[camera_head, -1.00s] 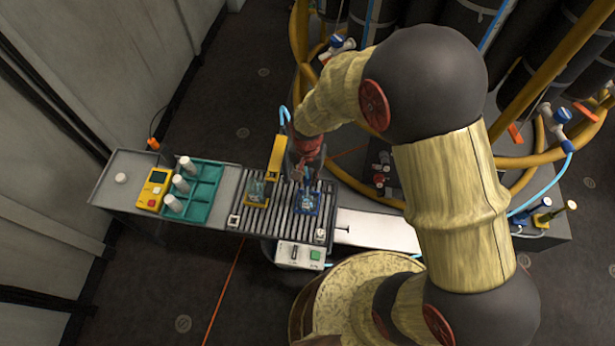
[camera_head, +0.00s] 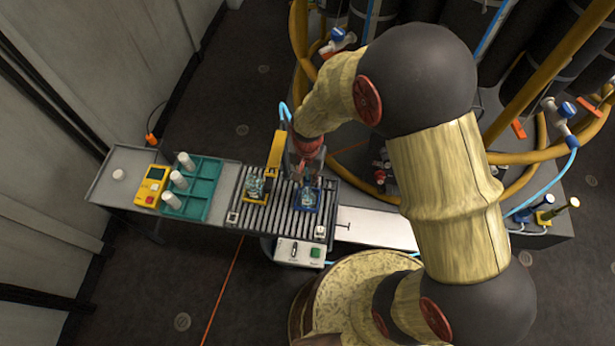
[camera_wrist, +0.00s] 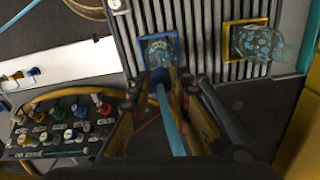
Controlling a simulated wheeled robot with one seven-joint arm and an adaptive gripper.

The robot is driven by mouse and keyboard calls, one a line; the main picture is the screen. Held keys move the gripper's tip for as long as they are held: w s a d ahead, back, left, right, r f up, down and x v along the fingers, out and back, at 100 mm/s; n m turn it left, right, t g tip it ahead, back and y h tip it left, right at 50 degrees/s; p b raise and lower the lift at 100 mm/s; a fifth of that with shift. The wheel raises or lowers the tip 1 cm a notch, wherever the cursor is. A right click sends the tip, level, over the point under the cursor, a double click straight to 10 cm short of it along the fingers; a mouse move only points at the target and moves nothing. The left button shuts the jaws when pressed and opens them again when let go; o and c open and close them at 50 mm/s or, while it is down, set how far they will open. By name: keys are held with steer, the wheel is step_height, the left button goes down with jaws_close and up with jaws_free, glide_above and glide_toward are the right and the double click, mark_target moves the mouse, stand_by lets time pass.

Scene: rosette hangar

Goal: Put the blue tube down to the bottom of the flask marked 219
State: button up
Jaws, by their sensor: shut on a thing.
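My gripper (camera_head: 308,176) is shut on the blue tube (camera_wrist: 170,118), which runs between its fingers in the wrist view. The tube's upper end (camera_head: 285,111) curls out beside my wrist in the head view. A clear flask in a blue square holder (camera_head: 307,207) stands on the roller conveyor (camera_head: 283,226), just below my gripper. In the wrist view this flask (camera_wrist: 157,47) lies just past my fingertips; whether the tube's tip is inside its mouth cannot be told. A second clear flask (camera_head: 256,185) sits in a yellow holder (camera_head: 249,200) to the left. No number is readable on either flask.
A yellow bracket (camera_head: 274,154) stands close left of my gripper. A teal rack (camera_head: 205,186) with white cylinders and a yellow device (camera_head: 152,187) are farther left. A control box (camera_head: 301,252) is at the conveyor's front.

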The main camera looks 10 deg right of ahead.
steer(key=shift+f, duration=0.6)
steer(key=shift+f+b, duration=0.3)
steer(key=shift+b, duration=0.05)
steer(key=o, duration=1)
steer(key=shift+o, duration=1.2)
steer(key=o, duration=0.3)
steer(key=shift+r, duration=0.1)
